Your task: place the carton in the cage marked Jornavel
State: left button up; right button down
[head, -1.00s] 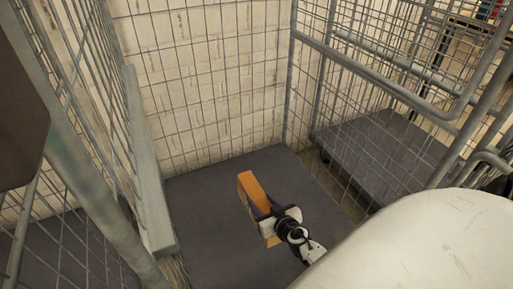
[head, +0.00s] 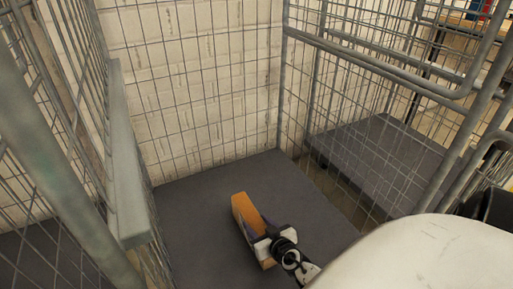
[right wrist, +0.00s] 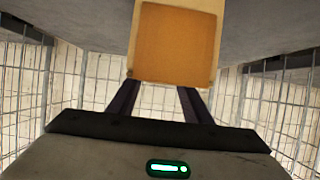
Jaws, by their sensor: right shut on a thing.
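The carton (head: 243,209) is a small orange-brown box in the head view, inside a wire cage and over its dark grey floor (head: 185,215). My right gripper (head: 262,238) is shut on the carton. In the right wrist view the carton (right wrist: 176,45) sits between the two dark fingers (right wrist: 160,98). I cannot tell whether the carton touches the cage floor. No marking with the name Jornavel is readable in these frames. My left gripper is not in view.
Wire mesh walls (head: 200,80) enclose the cage at the back and sides, before a pale brick wall. A neighbouring cage with an empty grey floor (head: 380,155) is at right. Bare floor surrounds the carton.

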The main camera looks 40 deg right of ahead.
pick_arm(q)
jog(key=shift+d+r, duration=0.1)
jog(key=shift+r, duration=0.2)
pick_arm(e)
jog(key=c, duration=0.9)
grip_release()
jog(key=shift+r, duration=0.25)
jog(key=p+v, duration=0.2)
jog(key=v, duration=0.8)
jog(key=shift+s+a, duration=0.1)
jog(key=shift+s, duration=0.3)
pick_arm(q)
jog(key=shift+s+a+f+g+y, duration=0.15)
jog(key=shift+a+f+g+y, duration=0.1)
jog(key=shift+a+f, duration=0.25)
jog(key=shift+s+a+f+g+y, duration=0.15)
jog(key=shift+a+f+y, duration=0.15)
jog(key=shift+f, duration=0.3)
pick_arm(e)
jog(key=shift+s+a+r, duration=0.15)
jog(key=shift+s+r, duration=0.15)
jog(key=shift+s, duration=0.2)
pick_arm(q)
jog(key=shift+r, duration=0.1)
